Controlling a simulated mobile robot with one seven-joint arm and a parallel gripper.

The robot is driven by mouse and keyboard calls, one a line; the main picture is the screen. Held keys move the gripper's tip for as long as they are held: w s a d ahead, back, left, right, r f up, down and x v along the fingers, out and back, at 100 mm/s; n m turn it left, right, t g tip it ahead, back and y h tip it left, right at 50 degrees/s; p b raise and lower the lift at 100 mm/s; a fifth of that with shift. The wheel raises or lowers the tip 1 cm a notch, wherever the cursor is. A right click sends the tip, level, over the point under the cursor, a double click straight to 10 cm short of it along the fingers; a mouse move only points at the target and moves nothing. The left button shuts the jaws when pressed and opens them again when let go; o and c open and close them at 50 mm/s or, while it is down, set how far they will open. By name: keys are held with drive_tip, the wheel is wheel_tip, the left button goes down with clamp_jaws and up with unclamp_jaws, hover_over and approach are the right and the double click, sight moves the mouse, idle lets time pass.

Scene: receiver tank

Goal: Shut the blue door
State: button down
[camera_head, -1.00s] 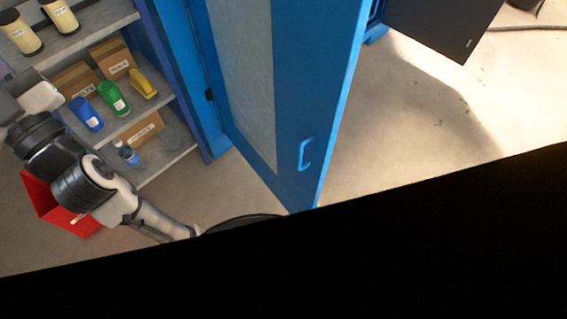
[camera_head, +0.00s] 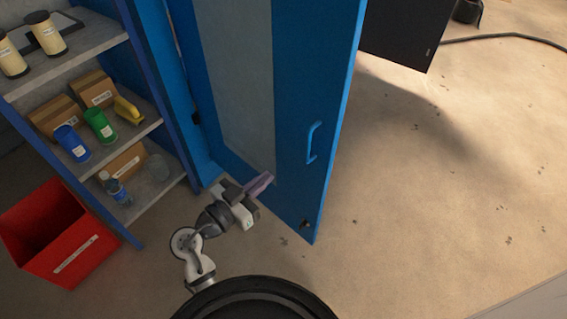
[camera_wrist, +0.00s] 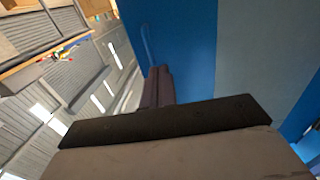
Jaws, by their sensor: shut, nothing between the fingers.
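The blue door (camera_head: 291,110) stands open, swung out from the blue cabinet, with a grey panel on its face and a blue handle (camera_head: 314,142) near its free edge. My gripper (camera_head: 262,182) is shut and empty at the lower part of the door, in front of the grey panel's bottom end. I cannot tell whether the fingertips touch it. In the wrist view the shut fingers (camera_wrist: 158,86) point at the blue door (camera_wrist: 185,60), with the handle (camera_wrist: 147,45) just beyond them.
Open shelves (camera_head: 75,48) at the left hold bottles, boxes and jars. A red bin (camera_head: 62,238) stands on the floor in front of them. A dark panel (camera_head: 408,30) hangs behind the door. The floor to the right (camera_head: 430,190) is clear, apart from a black cable (camera_head: 505,36).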

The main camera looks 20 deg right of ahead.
drive_tip(key=p, duration=0.5)
approach(301, 148)
drive_tip(key=d+r, duration=0.5)
drive_tip(key=d, duration=0.1)
drive_tip(key=shift+w+d+f, duration=0.35)
drive_tip(key=shift+w+d, duration=0.2)
drive_tip(key=shift+w, duration=0.15)
